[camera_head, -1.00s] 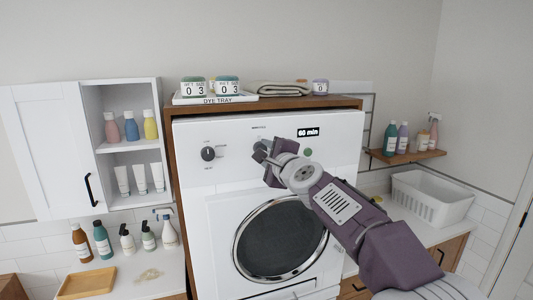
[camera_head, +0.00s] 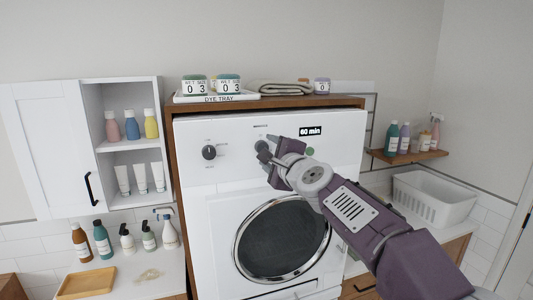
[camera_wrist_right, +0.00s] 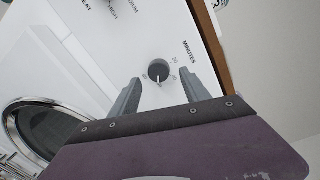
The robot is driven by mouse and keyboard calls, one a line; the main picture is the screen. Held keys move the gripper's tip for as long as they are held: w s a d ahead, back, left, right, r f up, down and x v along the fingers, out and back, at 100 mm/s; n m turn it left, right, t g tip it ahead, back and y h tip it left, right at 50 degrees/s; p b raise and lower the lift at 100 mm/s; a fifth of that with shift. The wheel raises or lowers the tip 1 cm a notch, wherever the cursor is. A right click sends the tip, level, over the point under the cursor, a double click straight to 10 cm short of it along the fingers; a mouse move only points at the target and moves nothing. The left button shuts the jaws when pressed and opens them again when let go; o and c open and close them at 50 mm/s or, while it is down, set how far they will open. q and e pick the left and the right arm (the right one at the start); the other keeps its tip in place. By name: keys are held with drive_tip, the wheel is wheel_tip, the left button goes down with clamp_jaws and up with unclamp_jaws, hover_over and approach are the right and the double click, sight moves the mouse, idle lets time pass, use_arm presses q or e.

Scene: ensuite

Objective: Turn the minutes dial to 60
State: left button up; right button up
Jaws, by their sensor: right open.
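The minutes dial (camera_head: 261,146) is a small dark grey knob on the white panel of the washer (camera_head: 225,135). In the right wrist view, the dial (camera_wrist_right: 158,70) has a pale pointer mark and sits below the printed word MINUTES. The display (camera_head: 311,131) reads "60 min". My right gripper (camera_wrist_right: 161,68) is open, with one finger on each side of the dial and a visible gap to it on both sides. In the head view, my right gripper (camera_head: 271,150) partly covers the panel beside the dial. My left gripper is not in view.
A second dark knob (camera_head: 209,153) is on the panel's left. The round door (camera_head: 281,239) is below. A dye tray (camera_head: 215,97) and folded towel (camera_head: 283,88) lie on top. A cabinet stands left; a white basket (camera_head: 433,198) stands right.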

drive_tip(key=v, duration=0.6)
drive_tip(key=shift+s+b, duration=0.3)
drive_tip(key=shift+s, duration=0.1)
drive_tip(key=shift+w, duration=0.1)
